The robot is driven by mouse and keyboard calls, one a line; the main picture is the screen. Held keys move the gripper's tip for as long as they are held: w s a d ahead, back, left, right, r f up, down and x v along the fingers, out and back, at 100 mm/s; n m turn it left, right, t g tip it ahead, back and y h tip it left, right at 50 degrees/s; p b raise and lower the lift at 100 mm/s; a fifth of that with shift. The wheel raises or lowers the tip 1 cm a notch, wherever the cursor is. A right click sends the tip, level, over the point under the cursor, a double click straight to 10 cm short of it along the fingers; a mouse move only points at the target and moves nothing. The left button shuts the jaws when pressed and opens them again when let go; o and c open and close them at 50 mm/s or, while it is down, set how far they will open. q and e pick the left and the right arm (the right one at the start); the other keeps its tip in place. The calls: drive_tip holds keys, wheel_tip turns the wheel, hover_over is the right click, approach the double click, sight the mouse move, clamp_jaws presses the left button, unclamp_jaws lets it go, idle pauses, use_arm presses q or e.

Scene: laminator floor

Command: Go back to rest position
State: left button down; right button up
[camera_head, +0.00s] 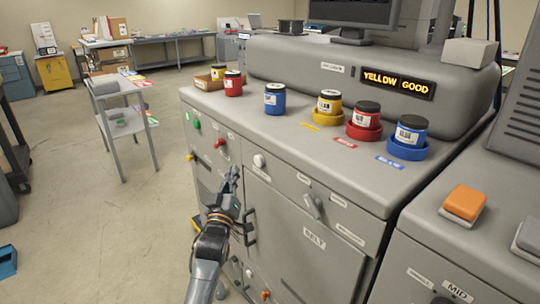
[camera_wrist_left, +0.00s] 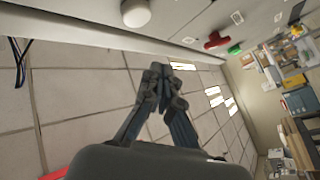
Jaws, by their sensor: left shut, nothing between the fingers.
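My left gripper (camera_head: 231,181) is in front of the grey machine's front panel, below its top edge. In the left wrist view the left gripper (camera_wrist_left: 166,72) has its fingertips together with nothing between them. The grey machine (camera_head: 305,165) carries knobs, handles and labels on its front. The right gripper is not in either view.
On the machine top stand yellow (camera_head: 329,103), red (camera_head: 366,116) and blue (camera_head: 410,131) jars in coloured holders, with a loose blue jar (camera_head: 275,99) and others further left. A display (camera_head: 397,82) reads YELLOW GOOD. A grey cart (camera_head: 121,117) stands left; floor between is clear.

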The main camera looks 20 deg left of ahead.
use_arm(q)
drive_tip(key=s+d+f+m+g+h, duration=0.1)
drive_tip(key=s+d+f+g, duration=0.1)
drive_tip(key=f, duration=0.9)
drive_tip(key=s+d+f+m+g+h, duration=0.1)
drive_tip(key=s+d+f+m+g, duration=0.15)
drive_tip(key=f, duration=0.75)
drive_tip(key=s+d+f+m+g+h, duration=0.1)
drive_tip(key=s+d+f+g+h, duration=0.1)
drive_tip(key=f, duration=0.9)
drive_tip(key=s+d+f+m+g, duration=0.2)
drive_tip(key=s+d+f+g, duration=0.15)
drive_tip(key=s+f, duration=0.8)
drive_tip(key=s+f+m+g+h+p, duration=0.15)
drive_tip(key=s+f+g, duration=0.35)
drive_tip(key=s+f, duration=1)
drive_tip(key=s+f+m+g, duration=0.1)
drive_tip(key=s+f+g, duration=0.1)
drive_tip(key=s, duration=1)
drive_tip(key=s+f+m+g, duration=0.1)
drive_tip(key=s+f, duration=0.3)
drive_tip(key=s, duration=0.9)
drive_tip(key=shift+s+d+g+y, duration=0.15)
drive_tip(key=shift+s+g+y, duration=0.2)
drive_tip(key=shift+g, duration=0.55)
drive_tip(key=shift+w, duration=0.1)
